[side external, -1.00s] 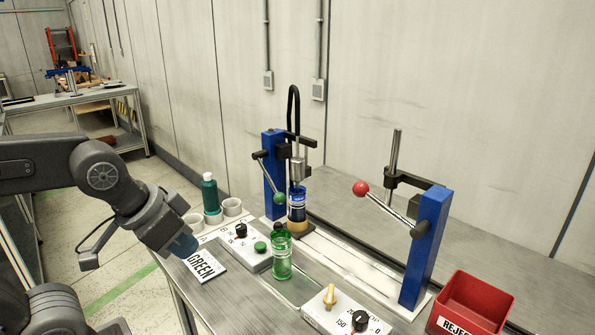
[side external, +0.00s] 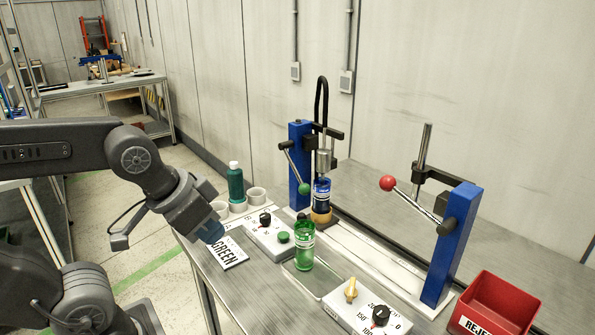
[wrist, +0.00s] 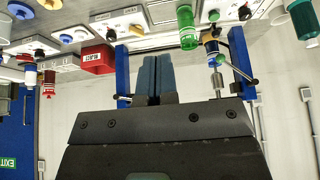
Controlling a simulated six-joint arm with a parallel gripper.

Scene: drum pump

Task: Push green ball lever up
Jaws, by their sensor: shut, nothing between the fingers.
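The green ball (side external: 305,188) is on the lower end of a thin metal lever (side external: 295,170) on the left blue post (side external: 299,165). The lever slopes down to the right from its black pivot. A blue bottle (side external: 321,194) stands under that post's pump head, just right of the ball. My gripper (side external: 211,232) is left of the lever and apart from it, pointing down over the bench's left end. In the wrist view its two blue fingers (wrist: 156,76) are together with nothing between them.
A green bottle (side external: 304,247) stands in front of the lever. A teal bottle (side external: 235,184) and white rings stand near my gripper. A second blue post (side external: 455,245) has a red ball lever (side external: 388,183). A red reject bin (side external: 497,306) is at the right.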

